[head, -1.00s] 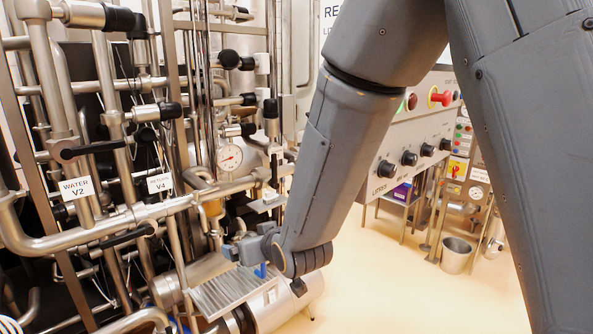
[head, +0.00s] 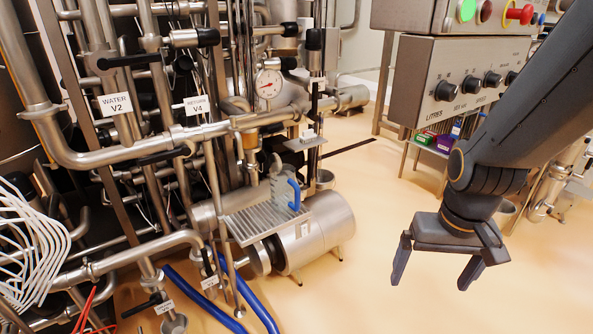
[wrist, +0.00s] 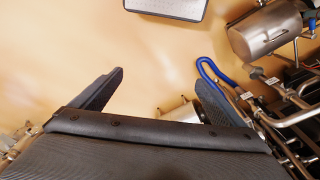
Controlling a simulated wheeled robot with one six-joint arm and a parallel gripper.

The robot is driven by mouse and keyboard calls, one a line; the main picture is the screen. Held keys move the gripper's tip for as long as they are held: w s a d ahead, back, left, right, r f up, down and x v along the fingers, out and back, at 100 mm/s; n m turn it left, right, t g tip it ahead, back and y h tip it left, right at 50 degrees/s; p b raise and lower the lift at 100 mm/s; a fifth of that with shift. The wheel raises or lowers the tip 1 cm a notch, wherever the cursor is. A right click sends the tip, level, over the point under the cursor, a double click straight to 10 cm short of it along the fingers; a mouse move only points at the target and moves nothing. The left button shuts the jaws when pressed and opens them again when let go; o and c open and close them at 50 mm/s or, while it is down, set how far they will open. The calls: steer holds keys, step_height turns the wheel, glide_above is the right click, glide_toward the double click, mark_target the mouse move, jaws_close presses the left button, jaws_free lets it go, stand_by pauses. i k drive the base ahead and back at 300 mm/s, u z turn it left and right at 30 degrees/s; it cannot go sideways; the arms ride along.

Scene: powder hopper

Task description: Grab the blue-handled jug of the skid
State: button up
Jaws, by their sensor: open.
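The jug (head: 281,192) is a small grey, see-through-looking vessel with a blue handle (head: 294,195) on its right side. In the head view it stands upright at the right end of the slatted metal shelf (head: 245,225) on the pipe skid. My gripper (head: 432,280) is to the right of the jug, well apart from it, over bare floor. Its two dark fingers point down, spread and empty. The wrist view shows the open fingers (wrist: 160,80) too. I cannot make out the jug there.
A steel cylinder (head: 318,228) lies below the shelf. Blue hoses (head: 205,300) run on the floor at left. Pipes and valves (head: 155,140) crowd behind and left. A control box (head: 450,80) stands at the back right. Floor between gripper and cylinder is clear.

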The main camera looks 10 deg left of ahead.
mark_target(284, 191)
steer(key=z, duration=0.15)
steer(key=k, duration=0.35)
steer(key=u, duration=0.85)
steer(key=i, duration=1.45)
